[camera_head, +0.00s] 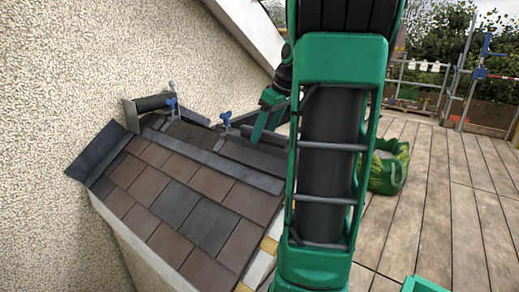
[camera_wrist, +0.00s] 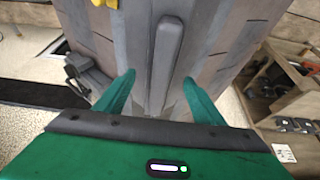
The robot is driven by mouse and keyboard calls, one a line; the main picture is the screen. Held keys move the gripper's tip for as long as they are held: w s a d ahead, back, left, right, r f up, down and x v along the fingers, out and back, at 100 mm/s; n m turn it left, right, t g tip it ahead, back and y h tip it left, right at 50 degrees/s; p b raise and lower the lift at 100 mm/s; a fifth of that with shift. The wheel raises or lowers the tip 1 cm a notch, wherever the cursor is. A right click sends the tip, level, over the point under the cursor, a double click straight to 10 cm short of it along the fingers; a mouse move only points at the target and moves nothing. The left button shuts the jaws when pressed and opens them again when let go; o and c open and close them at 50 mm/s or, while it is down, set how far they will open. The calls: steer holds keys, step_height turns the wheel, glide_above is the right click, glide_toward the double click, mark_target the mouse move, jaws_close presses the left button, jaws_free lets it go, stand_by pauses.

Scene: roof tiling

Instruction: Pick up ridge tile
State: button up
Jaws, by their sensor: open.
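A long, narrow grey ridge tile (camera_wrist: 167,50) with a rounded top lies on the roof in the wrist view, between my two green fingers. My gripper (camera_wrist: 159,78) is open around the line of the tile, with a gap on both sides and nothing held. In the head view my gripper (camera_head: 264,122) is low over the far right part of the small tiled roof (camera_head: 190,205). My arm hides part of the gripper and of the roof there. A dark strip (camera_head: 252,154) lies on the roof below the gripper; I cannot tell whether it is the same tile.
Blue-handled clamps (camera_head: 171,104) stand along the roof's far edge, beside a dark half-round piece (camera_head: 153,102). A pebbled wall (camera_head: 90,60) borders the roof on the left. A green bag (camera_head: 389,168) sits on the plank deck (camera_head: 440,200). A wooden shelf (camera_wrist: 290,102) holds several items.

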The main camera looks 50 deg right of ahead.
steer(key=shift+x, duration=1.4)
steer(key=shift+c, duration=0.2)
jaws_close()
steer(key=shift+r, duration=0.15)
